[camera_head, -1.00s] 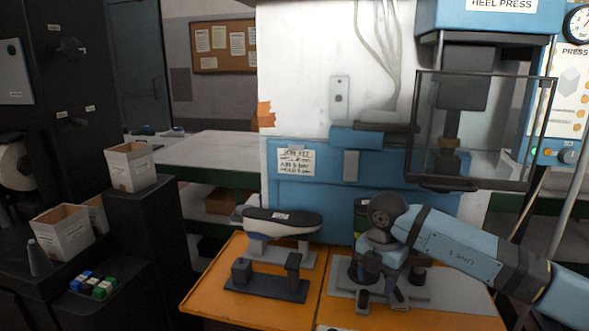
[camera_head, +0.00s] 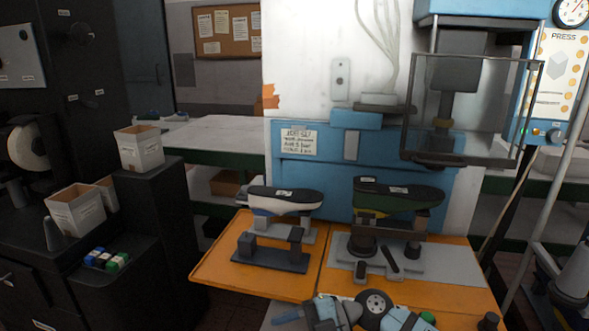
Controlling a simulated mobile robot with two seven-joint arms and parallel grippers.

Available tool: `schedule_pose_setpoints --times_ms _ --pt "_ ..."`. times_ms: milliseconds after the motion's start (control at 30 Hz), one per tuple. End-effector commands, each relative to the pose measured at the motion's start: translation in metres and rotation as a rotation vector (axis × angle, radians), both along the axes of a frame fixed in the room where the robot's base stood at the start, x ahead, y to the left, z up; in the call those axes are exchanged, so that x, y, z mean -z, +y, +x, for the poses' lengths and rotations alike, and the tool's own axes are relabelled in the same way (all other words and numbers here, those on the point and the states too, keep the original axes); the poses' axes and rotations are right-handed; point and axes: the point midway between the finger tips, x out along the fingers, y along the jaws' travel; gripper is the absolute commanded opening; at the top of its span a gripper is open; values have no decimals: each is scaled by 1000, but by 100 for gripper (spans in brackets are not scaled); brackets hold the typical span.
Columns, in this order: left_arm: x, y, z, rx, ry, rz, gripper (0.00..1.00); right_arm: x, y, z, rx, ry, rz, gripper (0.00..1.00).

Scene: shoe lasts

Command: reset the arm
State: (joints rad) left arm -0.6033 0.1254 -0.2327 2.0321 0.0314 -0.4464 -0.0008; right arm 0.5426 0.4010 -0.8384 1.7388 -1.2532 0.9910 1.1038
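Parts of one of my arms (camera_head: 375,303), grey and blue with a round joint, show at the bottom middle, in front of the orange table. I take it for my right arm. Its fingers do not show clearly, and I see nothing held there. My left gripper is not in view. A dark-topped white and blue shoe last (camera_head: 285,200) rests on a grey stand at the left of the table. A dark green shoe last (camera_head: 397,194) rests on the right stand, apart from my arm.
The orange table (camera_head: 222,270) stands before the blue and white press (camera_head: 300,172), whose guard frame (camera_head: 408,110) hangs at the right. Open white boxes (camera_head: 140,148) and small coloured blocks (camera_head: 108,260) are at the left. A slanted grey pole (camera_head: 552,165) is at the right.

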Motion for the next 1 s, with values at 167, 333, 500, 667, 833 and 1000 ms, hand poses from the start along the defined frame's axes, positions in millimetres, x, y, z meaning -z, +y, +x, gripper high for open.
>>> schedule_pose_setpoints --times_ms 167,333,500,667,833,1000 --pt "2 0 -4 1 7 0 43 -9 -3 -10 291 143 398 54" --pt "2 0 -4 2 8 0 43 14 -42 -3 684 312 602 54" --pt "3 0 -4 2 8 1 43 78 -99 -13 1106 527 611 54" --pt "3 -1 -4 2 8 1 43 149 -147 -51 1415 737 476 54" --pt "2 0 -4 2 8 1 43 205 -179 -103 1596 921 298 54" --pt "2 0 -3 2 7 1 43 246 -199 -158 1693 1081 121 54"
